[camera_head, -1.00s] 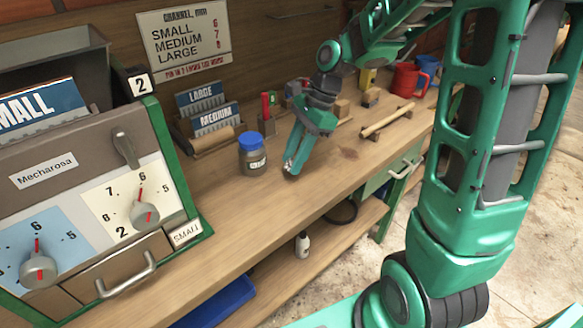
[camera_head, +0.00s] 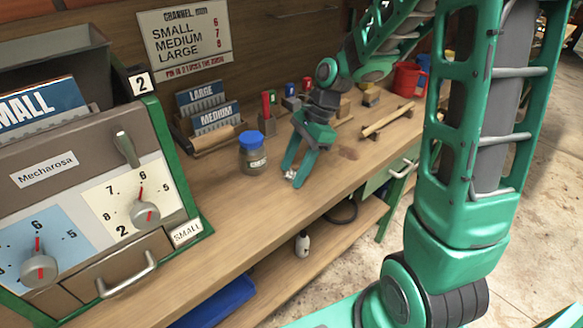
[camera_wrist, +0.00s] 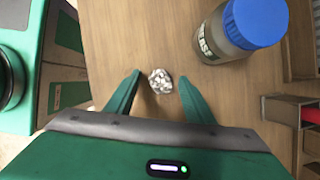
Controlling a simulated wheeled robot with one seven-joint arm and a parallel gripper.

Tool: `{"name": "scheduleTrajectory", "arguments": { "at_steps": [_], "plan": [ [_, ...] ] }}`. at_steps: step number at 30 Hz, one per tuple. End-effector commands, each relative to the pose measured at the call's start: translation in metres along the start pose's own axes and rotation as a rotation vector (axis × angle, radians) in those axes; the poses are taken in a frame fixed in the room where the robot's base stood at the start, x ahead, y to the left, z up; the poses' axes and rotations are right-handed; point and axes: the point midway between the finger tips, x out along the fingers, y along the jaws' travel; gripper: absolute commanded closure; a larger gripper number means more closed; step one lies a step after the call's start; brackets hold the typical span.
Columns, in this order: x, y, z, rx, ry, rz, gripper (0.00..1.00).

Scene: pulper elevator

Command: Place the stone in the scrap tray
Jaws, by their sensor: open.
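A small, lumpy, silvery-grey stone (camera_wrist: 160,81) lies on the wooden bench top, between the two fingertips in the wrist view. My gripper (camera_wrist: 158,77) is open, with a finger on each side of the stone and a gap to both. In the head view my gripper (camera_head: 297,182) points down at the bench, right of the blue-lidded jar. A pale speck at its fingertips there looks like the stone (camera_head: 289,175). A blue tray-like thing (camera_head: 215,302) sits on the lower shelf; I cannot tell whether it is the scrap tray.
The blue-lidded jar (camera_head: 253,154) stands close to my gripper, also near in the wrist view (camera_wrist: 232,32). The grey-green machine (camera_head: 85,180) fills the left. A wooden rod (camera_head: 388,120) and a red mug (camera_head: 408,78) are farther back. The front of the bench is clear.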

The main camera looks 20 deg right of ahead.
Motion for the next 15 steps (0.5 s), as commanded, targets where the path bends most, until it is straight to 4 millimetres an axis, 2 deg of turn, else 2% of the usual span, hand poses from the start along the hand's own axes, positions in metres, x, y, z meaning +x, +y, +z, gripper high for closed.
{"name": "scheduleTrajectory", "arguments": {
  "at_steps": [5, 15],
  "plan": [
    [-0.011, -0.001, 0.0, 0.001, 0.0, -0.002, 0.51],
    [-0.075, -0.001, 0.0, 0.002, 0.001, -0.005, 0.51]
  ]
}}
